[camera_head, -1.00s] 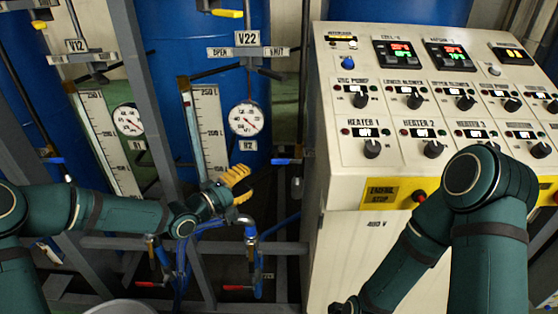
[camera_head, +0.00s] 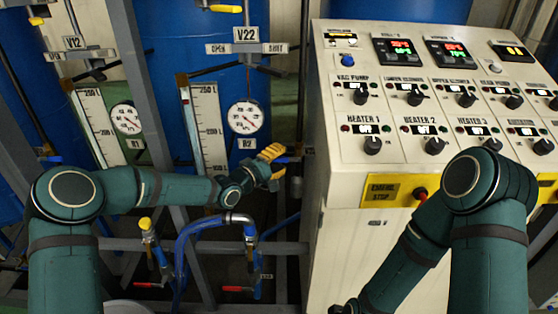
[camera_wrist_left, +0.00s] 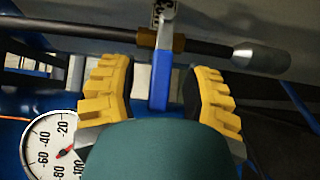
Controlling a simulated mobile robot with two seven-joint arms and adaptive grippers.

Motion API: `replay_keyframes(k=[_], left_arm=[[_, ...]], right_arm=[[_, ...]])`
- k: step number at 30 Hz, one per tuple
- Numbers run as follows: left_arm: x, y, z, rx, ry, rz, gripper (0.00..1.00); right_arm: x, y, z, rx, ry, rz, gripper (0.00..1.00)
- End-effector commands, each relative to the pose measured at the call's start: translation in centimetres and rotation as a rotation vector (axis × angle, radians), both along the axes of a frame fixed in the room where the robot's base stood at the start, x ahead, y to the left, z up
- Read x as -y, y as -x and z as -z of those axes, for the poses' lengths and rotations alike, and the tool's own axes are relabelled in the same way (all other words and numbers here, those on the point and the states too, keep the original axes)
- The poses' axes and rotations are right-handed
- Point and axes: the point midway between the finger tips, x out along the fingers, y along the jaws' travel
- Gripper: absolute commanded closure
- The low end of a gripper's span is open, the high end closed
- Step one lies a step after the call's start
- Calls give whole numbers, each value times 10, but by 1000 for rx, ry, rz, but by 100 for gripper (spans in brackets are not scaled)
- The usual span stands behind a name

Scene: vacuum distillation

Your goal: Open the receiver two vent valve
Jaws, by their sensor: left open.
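A small valve with a blue lever handle (camera_wrist_left: 160,80) sits on a dark pipe with a brass body in the left wrist view. In the head view the blue handle (camera_head: 286,159) shows just beyond my left fingers, beside the gauge marked R2 (camera_head: 246,117). My left gripper (camera_head: 271,162) is open with yellow fingers. In the wrist view the left gripper (camera_wrist_left: 157,88) has one finger on each side of the blue handle, with gaps visible. My right arm (camera_head: 470,190) shows at the right; its gripper is not visible.
The control panel (camera_head: 440,110) with knobs and displays stands close to the right. A V22 sign (camera_head: 245,34) and a scale (camera_head: 207,125) are behind. Blue hoses (camera_head: 185,245) and red-handled valves (camera_head: 236,289) lie below. A grey post (camera_head: 150,90) stands left.

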Motion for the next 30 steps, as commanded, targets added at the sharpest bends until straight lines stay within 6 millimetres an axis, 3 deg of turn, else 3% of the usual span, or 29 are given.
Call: replay_keyframes(k=[5,9,22,30], left_arm=[[0,0,0,0,0,0,53],[0,0,0,0,0,0,100],[0,0,-2,1,-7,0,100],[1,0,-11,3,-101,0,100]], right_arm=[[0,0,0,0,0,0,35],[0,0,0,0,0,0,35],[0,0,-1,0,0,0,35],[0,2,-13,-4,-1,0,35]])
